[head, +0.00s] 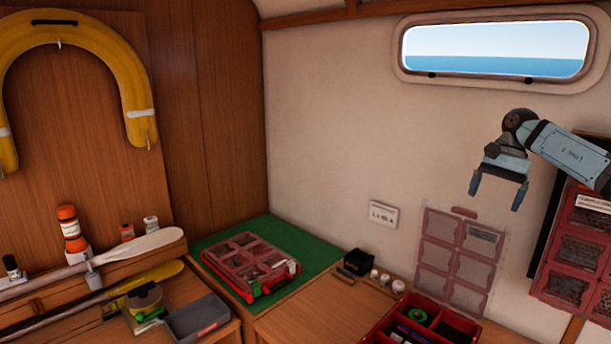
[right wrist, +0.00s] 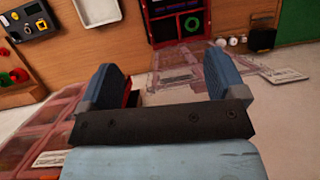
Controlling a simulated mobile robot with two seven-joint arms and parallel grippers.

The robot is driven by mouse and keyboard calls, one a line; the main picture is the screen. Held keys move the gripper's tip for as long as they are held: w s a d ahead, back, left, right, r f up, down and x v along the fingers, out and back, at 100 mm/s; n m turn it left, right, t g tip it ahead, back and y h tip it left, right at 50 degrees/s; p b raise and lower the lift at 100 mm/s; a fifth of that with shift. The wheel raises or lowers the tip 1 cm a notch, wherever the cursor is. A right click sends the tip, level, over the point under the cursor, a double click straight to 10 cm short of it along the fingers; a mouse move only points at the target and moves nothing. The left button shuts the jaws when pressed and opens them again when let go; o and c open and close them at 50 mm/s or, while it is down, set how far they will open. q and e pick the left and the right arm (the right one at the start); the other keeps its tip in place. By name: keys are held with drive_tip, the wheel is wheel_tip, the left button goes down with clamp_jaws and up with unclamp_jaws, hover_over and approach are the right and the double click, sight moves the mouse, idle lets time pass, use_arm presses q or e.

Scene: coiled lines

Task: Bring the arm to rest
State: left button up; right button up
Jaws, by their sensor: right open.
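My right gripper (head: 497,190) is raised in front of the pale wall at the right of the head view, its two blue fingers apart and pointing down. Nothing is between them. In the right wrist view the fingers of the right gripper (right wrist: 160,85) stand apart, with the wall and a clear lidded panel beyond them. The right arm (head: 568,153) comes in from the right edge. My left gripper is in neither view.
A red compartment case (head: 250,265) lies on a green mat (head: 212,238). An open red organizer (head: 455,323) is at the front. A clear lid (head: 460,250) stands against the wall. Red cases (head: 580,250) hang at the right, close to my arm. A porthole (head: 495,48) is above.

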drive_tip(key=w+a+f+m+y, duration=0.2)
drive_tip(key=a+f+y, duration=0.3)
drive_tip(key=a+f, duration=1.15)
drive_tip(key=s+a+f+m+t+y, duration=0.25)
drive_tip(key=s+a+m, duration=0.2)
drive_tip(key=a, duration=0.25)
drive_tip(key=s+a+f+m+t+y, duration=0.1)
drive_tip(key=s+a+f+m+y, duration=0.3)
drive_tip(key=a, duration=0.4)
drive_tip(key=s+a+f+m+t+y, duration=0.1)
drive_tip(key=s+a+f+m+y, duration=0.25)
drive_tip(key=a+m, duration=0.3)
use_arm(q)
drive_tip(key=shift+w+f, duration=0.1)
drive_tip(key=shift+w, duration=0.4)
use_arm(e)
drive_tip(key=s+d+f+n+t+h, duration=0.4)
drive_tip(key=s+f+n+h, duration=0.3)
drive_tip(key=s+f+n, duration=0.3)
drive_tip(key=s+d+f+n+t+h, duration=0.4)
drive_tip(key=s+f+n, duration=0.7)
drive_tip(key=s+n, duration=0.6)
drive_tip(key=d+n+h, duration=0.2)
drive_tip(key=h, duration=0.2)
drive_tip(key=shift+s+f+n+h, duration=0.3)
drive_tip(key=shift+n, duration=0.1)
